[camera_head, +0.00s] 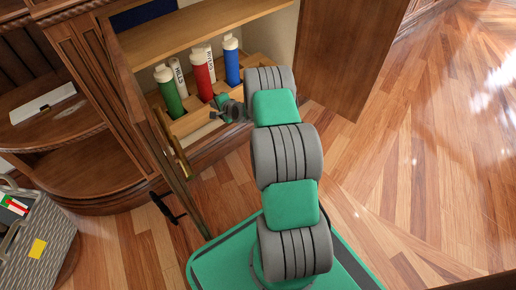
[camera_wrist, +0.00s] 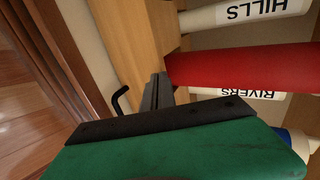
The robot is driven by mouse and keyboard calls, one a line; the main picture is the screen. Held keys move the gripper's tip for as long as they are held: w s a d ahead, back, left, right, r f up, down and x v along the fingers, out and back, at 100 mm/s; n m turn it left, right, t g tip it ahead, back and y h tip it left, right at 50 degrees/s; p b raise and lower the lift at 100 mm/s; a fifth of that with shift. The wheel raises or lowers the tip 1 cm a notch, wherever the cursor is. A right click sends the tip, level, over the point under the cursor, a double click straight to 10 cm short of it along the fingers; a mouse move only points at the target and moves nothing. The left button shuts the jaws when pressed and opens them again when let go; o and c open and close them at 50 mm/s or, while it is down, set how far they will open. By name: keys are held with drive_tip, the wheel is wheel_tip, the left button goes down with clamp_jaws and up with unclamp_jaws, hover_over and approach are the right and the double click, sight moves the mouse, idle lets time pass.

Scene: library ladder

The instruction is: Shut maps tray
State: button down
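The maps tray (camera_head: 190,124) is a pale wooden tray low in the open cabinet, standing out at the front. It holds green, red and blue tubes and white ones labelled HILLS and RIVERS. In the wrist view, its wooden front (camera_wrist: 135,45) is close, with a black hooked handle (camera_wrist: 120,101) left of my fingers. My gripper (camera_head: 222,110) is at the right part of the tray's front in the head view. In the wrist view, my gripper's dark fingers (camera_wrist: 160,92) look together and empty, beside the red tube (camera_wrist: 240,68). Contact with the tray is unclear.
The right cabinet door (camera_head: 350,55) stands wide open. A narrow open door (camera_head: 150,120) is on the left. A grey basket (camera_head: 38,245) stands at lower left, near rounded wooden shelves (camera_head: 95,165). The wooden floor (camera_head: 430,150) at right is clear.

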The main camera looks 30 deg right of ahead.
drive_tip(key=shift+w+r, duration=0.15)
drive_tip(key=shift+w, duration=0.7)
drive_tip(key=shift+r, duration=0.1)
